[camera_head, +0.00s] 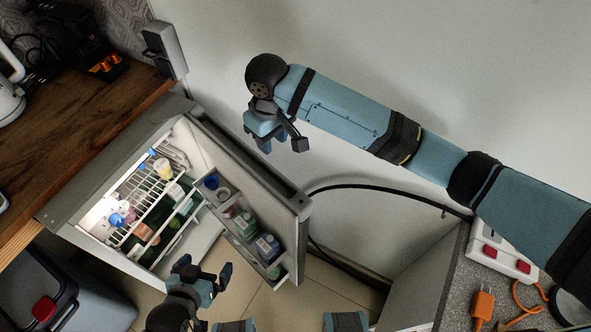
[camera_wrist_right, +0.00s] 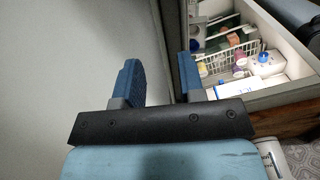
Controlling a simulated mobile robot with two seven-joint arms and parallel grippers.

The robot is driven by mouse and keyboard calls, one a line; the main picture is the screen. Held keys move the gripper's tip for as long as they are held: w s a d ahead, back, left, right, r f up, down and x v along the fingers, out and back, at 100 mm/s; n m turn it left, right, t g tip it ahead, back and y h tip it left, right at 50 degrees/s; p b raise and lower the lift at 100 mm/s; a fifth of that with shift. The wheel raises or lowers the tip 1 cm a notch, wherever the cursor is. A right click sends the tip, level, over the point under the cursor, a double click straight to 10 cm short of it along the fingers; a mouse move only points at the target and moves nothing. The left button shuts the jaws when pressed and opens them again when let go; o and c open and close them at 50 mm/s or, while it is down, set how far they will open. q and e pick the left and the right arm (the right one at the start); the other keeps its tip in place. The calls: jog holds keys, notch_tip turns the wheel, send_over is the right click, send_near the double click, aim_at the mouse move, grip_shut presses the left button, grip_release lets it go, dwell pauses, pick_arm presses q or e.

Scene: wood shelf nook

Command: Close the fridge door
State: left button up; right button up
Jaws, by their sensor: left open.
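The grey fridge door (camera_head: 297,205) stands wide open, its shelf-lined inner side facing left and down in the head view. My left gripper (camera_head: 206,274) is open and empty, in front of the opening and left of the door's lower shelf. My right gripper (camera_head: 268,138) is above and behind the door, near the wall. In the right wrist view its two blue fingers (camera_wrist_right: 162,82) are apart, with the door (camera_wrist_right: 174,35) beyond them. I cannot tell if it touches the door.
Bottles and jars (camera_head: 244,224) stand in the door shelves. A white wire rack (camera_head: 150,190) holds items inside. A black cable (camera_head: 385,187) runs along the wall behind the door. A grey-topped cabinet (camera_head: 450,285) is at right; a bin (camera_head: 50,290) is at lower left.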

aim_at(276, 171)
notch_tip(276, 171, down, 14)
jog(key=shift+d+r+b, duration=0.15)
jog(key=shift+r+b, duration=0.1)
jog(key=shift+b, duration=0.25)
grip_shut()
